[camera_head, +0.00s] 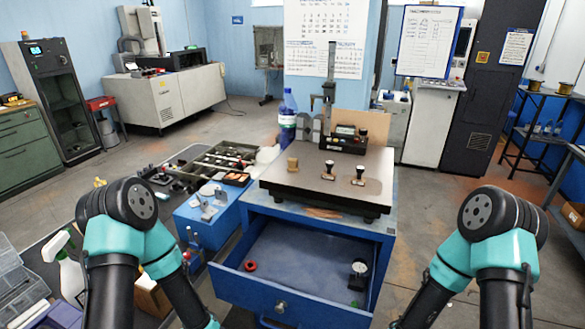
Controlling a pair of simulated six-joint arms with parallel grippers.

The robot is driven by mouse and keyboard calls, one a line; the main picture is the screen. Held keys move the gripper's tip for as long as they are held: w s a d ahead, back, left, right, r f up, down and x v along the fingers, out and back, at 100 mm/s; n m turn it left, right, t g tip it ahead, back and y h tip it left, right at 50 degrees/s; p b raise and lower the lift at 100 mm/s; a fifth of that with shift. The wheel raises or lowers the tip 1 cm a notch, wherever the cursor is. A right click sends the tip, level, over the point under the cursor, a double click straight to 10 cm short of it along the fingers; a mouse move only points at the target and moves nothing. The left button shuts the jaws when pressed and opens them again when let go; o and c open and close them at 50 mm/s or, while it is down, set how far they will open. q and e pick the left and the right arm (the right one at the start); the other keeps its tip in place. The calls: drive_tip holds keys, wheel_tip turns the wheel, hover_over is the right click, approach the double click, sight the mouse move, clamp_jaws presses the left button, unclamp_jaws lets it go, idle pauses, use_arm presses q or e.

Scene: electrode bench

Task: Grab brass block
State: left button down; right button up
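A small brass-coloured block (292,164) stands on the left part of the dark surface plate (330,194), which rests on the blue cabinet. It sits apart from two small dark-topped stamp-like pieces to its right. Both of my arms come in at the lower left and lower right and run down out of the bottom of the picture. Neither gripper shows, so whether they hold anything is hidden.
The blue cabinet's drawer (290,305) is pulled open, with a red ring (250,266) and a dial gauge (358,272) inside. A height gauge (329,95) and a blue bottle (287,118) stand behind the block. The plate's front part is clear.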

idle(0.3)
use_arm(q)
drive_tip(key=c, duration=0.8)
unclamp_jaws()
